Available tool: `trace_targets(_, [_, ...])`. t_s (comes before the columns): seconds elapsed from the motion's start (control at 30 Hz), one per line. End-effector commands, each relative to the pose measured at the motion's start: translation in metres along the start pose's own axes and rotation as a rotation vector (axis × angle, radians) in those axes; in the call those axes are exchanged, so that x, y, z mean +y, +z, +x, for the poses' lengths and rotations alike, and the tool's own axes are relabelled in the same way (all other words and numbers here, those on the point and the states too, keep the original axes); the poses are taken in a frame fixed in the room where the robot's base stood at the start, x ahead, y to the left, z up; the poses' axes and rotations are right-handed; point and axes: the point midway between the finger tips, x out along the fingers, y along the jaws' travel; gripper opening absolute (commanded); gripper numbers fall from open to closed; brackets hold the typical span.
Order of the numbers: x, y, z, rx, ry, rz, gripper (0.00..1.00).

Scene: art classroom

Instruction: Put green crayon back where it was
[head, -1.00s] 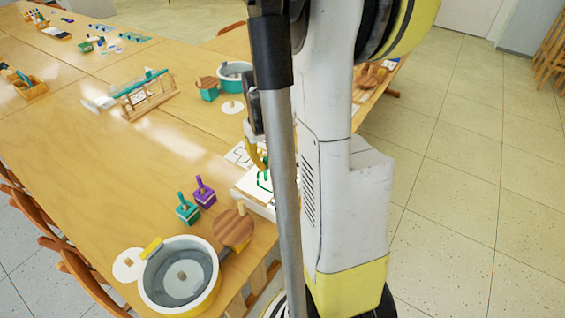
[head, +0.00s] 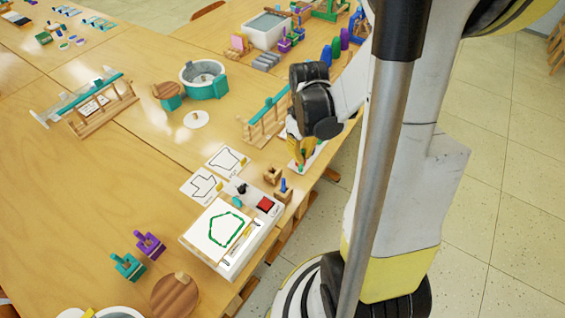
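My gripper (head: 301,158) is beyond the white drawing box (head: 250,248), pointing down over the far right part of the table. Small green and red bits show at its fingertips. I cannot tell whether one is the green crayon, or whether the fingers are open or shut. The box bears a white sheet (head: 209,233) with a green closed outline drawn on it. Two small wooden blocks (head: 283,196) stand at the box's far right side, and the nearer one has a blue piece in it. A narrow white tray (head: 316,155) lies under the gripper.
Two shape cards (head: 201,186) lie beyond the box. A wooden rack (head: 262,128) stands just left of my gripper. Teal (head: 128,268) and purple (head: 150,246) handled blocks stand left of the box. The table's left middle is clear.

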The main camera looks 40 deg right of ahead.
Motion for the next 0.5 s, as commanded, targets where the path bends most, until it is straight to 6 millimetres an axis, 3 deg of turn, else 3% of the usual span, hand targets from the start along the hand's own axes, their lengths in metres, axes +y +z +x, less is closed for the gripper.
trace_targets(0.1, [-0.009, -0.03, 0.024, 0.0, 0.0, -0.005, 0.0])
trace_targets(0.3, [-0.022, -0.074, 0.05, 0.0, 0.0, -0.003, 0.0])
trace_targets(0.5, [-0.028, -0.092, 0.06, 0.0, 0.0, 0.0, 0.0])
